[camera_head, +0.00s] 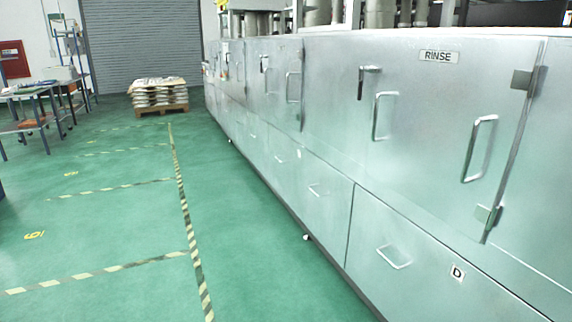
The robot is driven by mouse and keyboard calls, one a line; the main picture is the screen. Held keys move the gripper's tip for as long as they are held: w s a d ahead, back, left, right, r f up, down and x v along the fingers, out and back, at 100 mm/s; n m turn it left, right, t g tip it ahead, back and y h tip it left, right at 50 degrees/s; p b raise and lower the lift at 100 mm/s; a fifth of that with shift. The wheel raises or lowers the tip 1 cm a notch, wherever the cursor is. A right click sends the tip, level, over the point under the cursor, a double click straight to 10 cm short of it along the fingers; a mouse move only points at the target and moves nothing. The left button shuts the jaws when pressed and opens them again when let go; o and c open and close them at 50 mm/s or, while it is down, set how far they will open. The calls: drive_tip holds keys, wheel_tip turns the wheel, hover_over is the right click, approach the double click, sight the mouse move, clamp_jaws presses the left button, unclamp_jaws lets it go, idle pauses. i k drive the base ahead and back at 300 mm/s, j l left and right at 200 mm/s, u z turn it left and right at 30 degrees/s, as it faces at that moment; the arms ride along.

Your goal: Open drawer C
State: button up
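A long silver metal cabinet runs along the right side, with a lower row of closed drawer fronts. The nearest lower drawer front (420,285) carries a label D (457,272) and a bar handle (393,256). To its left is another shut drawer front (325,210) with a small bar handle (313,190); I can read no letter on it. A small pale mark (298,154) is too small to read. No label C is legible. My gripper is not in view.
Upper doors with bar handles (478,148) are shut; one bears a RINSE sign (438,57). The green floor (110,230) left of the cabinet is open, with striped tape lines (180,200). A loaded pallet (158,97) and a workbench (40,95) stand further back.

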sight(322, 195)
drive_tip(key=i+j, duration=0.1)
drive_tip(key=i, duration=2.5)
drive_tip(key=i+z, duration=0.3)
drive_tip(key=z, duration=0.15)
